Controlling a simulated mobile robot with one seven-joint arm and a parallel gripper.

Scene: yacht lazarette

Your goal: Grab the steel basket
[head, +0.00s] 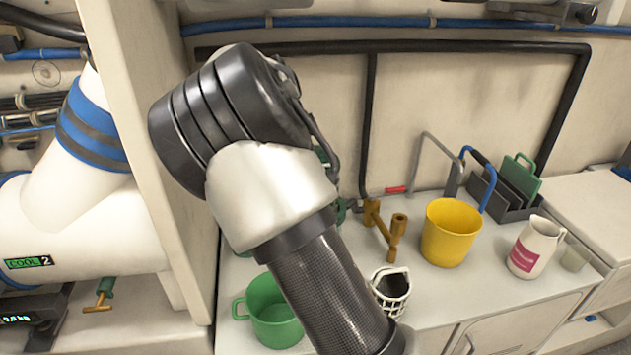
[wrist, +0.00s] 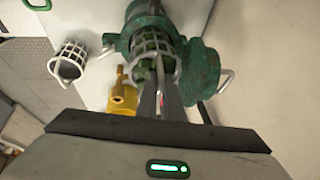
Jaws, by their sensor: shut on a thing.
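The steel basket (wrist: 147,43) is a pale lattice cup with green stuff inside. In the wrist view it stands at or in the mouth of a green metal housing (wrist: 133,17); how deep it sits I cannot tell. My gripper (wrist: 160,84) reaches to it, its dark fingers close together on what looks like the basket's thin handle. The fingers hide part of the near rim. In the head view my arm hides the gripper and the basket.
A round green lid (wrist: 203,68) stands right beside the basket. A brass valve (wrist: 122,98) is close at left. A second white lattice basket (wrist: 72,61) is on the counter, also in the head view (head: 402,285). A green pot (head: 273,318) and yellow bucket (head: 449,238) stand nearby.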

